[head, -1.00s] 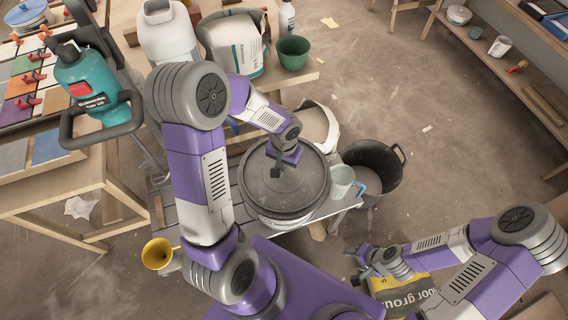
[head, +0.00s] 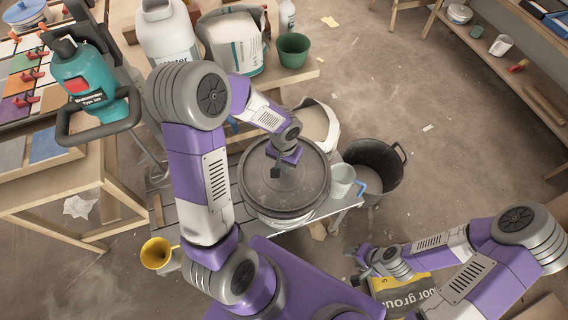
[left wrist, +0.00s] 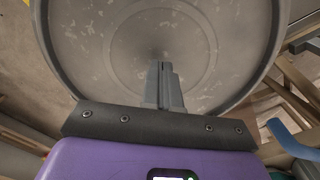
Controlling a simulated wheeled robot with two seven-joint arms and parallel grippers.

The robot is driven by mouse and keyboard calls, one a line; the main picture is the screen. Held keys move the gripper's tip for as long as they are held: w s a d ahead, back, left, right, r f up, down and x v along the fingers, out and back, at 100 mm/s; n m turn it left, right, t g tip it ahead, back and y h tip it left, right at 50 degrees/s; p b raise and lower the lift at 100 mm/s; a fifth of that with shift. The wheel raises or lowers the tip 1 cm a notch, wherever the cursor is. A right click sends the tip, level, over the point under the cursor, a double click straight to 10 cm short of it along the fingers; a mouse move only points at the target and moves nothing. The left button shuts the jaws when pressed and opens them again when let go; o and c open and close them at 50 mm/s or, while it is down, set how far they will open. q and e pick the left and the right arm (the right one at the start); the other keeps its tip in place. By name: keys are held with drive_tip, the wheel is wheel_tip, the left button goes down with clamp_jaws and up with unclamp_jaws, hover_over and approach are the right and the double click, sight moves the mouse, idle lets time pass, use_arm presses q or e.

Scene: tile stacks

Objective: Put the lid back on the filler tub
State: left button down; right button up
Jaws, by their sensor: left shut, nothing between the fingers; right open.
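The filler tub (head: 262,216) stands on a low grey slatted surface in the middle of the head view; only a pale strip of its side shows. The round dark grey lid (head: 305,178) lies over its top and looks about level. I cannot tell whether it is pressed down all round. My left gripper (head: 276,172) is shut and empty, pointing down over the middle of the lid. In the left wrist view its closed fingers (left wrist: 163,68) are at the lid (left wrist: 100,45); contact is unclear. My right gripper (head: 358,252) is open, low at the right near a yellow-grey bag.
A clear jug with a blue handle (head: 342,180) stands right beside the tub. A black bucket (head: 375,158) is on the floor beyond it. The bag (head: 405,293) lies under my right arm. Open floor lies at upper right.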

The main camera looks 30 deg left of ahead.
use_arm(q)
drive_tip(key=shift+f+b, duration=0.6)
drive_tip(key=shift+f, duration=0.1)
drive_tip(key=shift+r, duration=0.1)
drive_tip(key=shift+r+p, duration=2.35)
drive_tip(key=shift+r, duration=0.65)
wheel_tip(320, 180, up, 8)
drive_tip(key=p, duration=0.2)
drive_tip(key=shift+f, duration=0.25)
